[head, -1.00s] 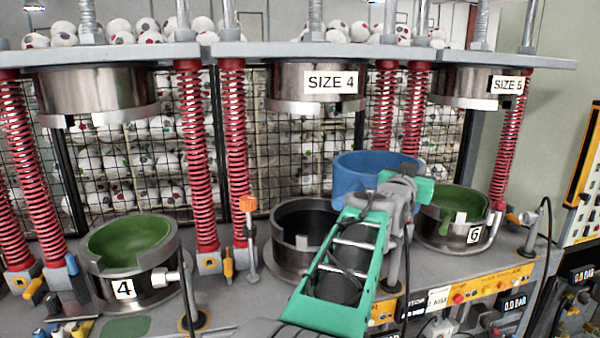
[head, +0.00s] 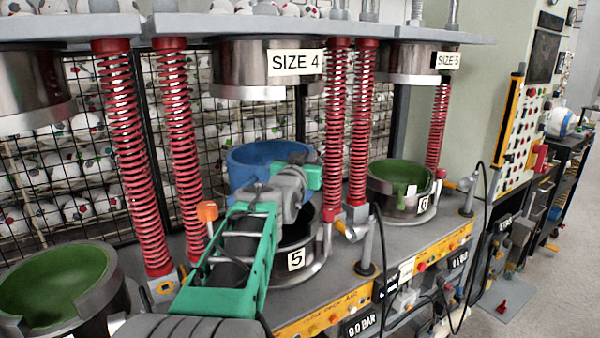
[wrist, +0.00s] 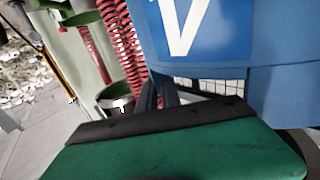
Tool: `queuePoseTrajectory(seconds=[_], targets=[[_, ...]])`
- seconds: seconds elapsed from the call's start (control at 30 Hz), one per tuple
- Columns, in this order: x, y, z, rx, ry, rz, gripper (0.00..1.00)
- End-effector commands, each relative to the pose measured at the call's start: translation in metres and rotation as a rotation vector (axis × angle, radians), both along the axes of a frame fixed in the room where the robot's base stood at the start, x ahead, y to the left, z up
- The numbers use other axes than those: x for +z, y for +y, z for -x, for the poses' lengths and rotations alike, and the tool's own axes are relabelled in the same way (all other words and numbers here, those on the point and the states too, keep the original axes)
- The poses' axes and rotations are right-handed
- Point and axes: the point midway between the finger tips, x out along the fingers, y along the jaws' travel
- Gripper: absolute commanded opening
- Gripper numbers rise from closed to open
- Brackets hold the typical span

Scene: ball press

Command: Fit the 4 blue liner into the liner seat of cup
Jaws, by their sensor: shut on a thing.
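The blue liner (head: 262,178) is an open ring. The middle cup has a dark inside and is partly hidden by my arm and the liner. I cannot tell how the liner lines up with it.
A press head (head: 245,75) with a SIZE 4 sign hangs above the middle cup. Red springs (head: 337,120) stand on both sides, and an orange-topped post (head: 207,211) stands beside my arm.

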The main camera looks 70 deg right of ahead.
Motion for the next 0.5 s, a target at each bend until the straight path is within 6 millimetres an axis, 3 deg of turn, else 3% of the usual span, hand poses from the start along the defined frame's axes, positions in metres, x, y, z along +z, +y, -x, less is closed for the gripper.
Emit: queuePoseTrajectory(seconds=[0.2, 0.5], targets=[[-0.028, 0.0, 0.0, 0.0, -0.003, 0.006, 0.0], [-0.031, 0.001, -0.002, 0.003, -0.003, 0.006, 0.0]])
